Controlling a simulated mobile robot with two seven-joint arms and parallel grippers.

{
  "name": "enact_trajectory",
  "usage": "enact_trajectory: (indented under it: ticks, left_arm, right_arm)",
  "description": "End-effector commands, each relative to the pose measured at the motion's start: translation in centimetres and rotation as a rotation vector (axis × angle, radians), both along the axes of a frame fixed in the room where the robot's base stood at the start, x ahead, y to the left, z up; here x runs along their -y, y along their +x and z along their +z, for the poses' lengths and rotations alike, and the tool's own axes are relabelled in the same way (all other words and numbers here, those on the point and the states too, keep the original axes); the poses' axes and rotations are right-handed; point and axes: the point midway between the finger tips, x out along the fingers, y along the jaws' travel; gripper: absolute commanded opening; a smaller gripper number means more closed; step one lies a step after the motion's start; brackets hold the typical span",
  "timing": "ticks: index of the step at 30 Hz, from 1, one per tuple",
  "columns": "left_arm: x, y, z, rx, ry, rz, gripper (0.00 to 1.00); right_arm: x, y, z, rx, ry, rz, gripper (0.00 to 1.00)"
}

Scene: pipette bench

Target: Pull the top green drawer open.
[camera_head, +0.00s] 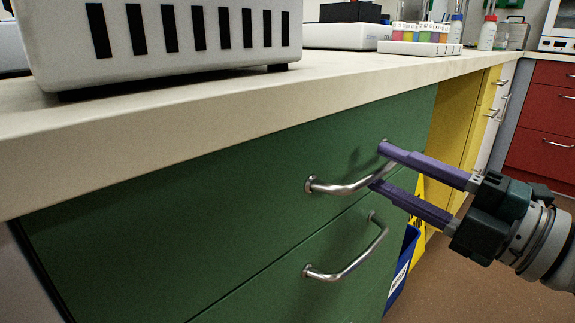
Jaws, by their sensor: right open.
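The top green drawer (215,160) is shut, with its front flush under the worktop. Its silver bar handle (340,188) sticks out near the right side of the drawer front. My right gripper (379,167) comes in from the right with two purple fingers. It is open, with one fingertip above and one below the right end of the handle. The fingers hide part of that end, and I cannot tell whether they touch it. My left gripper is not in view.
A lower green drawer with its own handle (350,255) is just below. A blue bin (402,265) stands on the floor beside the green cabinet. The worktop (200,105) overhangs the drawers and carries a white vented device (160,70) and a tube rack (420,48).

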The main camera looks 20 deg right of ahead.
Motion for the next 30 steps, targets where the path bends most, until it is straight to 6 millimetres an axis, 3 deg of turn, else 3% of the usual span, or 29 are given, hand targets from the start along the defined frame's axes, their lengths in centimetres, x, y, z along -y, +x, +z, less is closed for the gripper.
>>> enact_trajectory:
  ticks: [4, 13, 24, 30]
  left_arm:
    - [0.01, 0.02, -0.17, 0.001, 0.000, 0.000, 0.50]
    - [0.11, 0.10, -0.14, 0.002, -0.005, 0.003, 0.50]
    - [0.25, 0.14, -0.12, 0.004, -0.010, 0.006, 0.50]
    - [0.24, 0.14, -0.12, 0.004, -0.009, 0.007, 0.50]
  right_arm:
    - [-0.47, 1.20, 0.10, 0.000, -0.002, 0.000, 0.44]
    - [-0.57, 1.43, 0.16, -0.001, -0.001, 0.000, 0.44]
    - [-0.57, 1.41, 0.16, -0.001, 0.000, -0.001, 0.02]
    - [-0.57, 1.40, 0.15, -0.001, 0.000, -0.001, 0.00]
